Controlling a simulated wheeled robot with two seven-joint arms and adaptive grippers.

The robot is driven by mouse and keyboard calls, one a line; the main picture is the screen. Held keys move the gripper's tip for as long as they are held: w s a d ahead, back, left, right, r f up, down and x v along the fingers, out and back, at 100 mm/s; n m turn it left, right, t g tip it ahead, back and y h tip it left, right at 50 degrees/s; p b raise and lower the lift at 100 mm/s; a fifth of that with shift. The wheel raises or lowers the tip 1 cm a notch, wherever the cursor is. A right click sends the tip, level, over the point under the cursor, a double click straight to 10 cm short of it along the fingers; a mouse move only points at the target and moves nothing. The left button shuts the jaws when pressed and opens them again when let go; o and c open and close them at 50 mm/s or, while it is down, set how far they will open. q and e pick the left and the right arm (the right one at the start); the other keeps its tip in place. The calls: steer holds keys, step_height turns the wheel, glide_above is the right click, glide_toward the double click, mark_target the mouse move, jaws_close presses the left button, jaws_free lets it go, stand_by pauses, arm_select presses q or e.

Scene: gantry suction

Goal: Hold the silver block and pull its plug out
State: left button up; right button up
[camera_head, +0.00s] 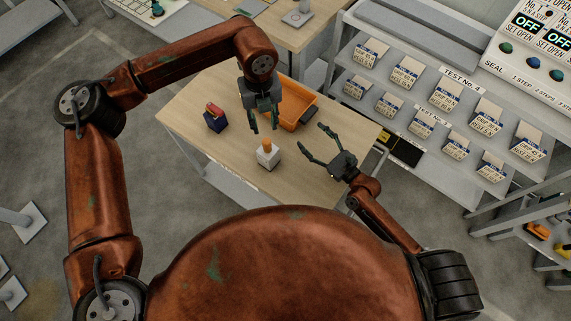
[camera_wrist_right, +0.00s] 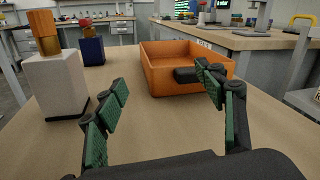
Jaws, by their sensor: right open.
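The silver block (camera_head: 268,158) stands upright on the wooden table, with an orange plug (camera_head: 267,145) on top. In the right wrist view the block (camera_wrist_right: 57,85) is at the left, beyond the left finger, and the plug (camera_wrist_right: 43,32) sits in its top. My left gripper (camera_head: 265,130) points down just behind and above the block, its fingers apart and nothing seen between them. My right gripper (camera_head: 309,135) is open and empty at the right of the block, apart from it. Its fingers (camera_wrist_right: 160,90) also show in the wrist view, facing the orange tray.
An orange tray (camera_head: 314,117) lies behind the grippers, near the right gripper's fingers. A dark blue block (camera_head: 216,123) with a red top stands at the left of the table (camera_head: 185,120). A shelf with labelled boxes stands at the right. The table's front left is clear.

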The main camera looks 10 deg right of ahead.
mark_target(275, 158)
steer(key=s+a+y, duration=0.1)
steer(key=s+a, duration=0.2)
steer(key=s+a+g+y, duration=0.1)
steer(key=s+a, duration=0.2)
steer(key=a, duration=0.1)
steer(key=s+a+g+y, duration=0.1)
steer(key=s+a, duration=0.2)
steer(key=shift+a+m, duration=0.25)
steer(key=shift+m, duration=0.05)
steer(key=shift+a+r, duration=0.1)
steer(key=shift+a, duration=0.25)
steer(key=x, duration=0.7)
steer(key=shift+a, duration=0.1)
steer(key=c, duration=0.3)
steer(key=shift+c, duration=0.5)
jaws_close()
stand_by(0.4)
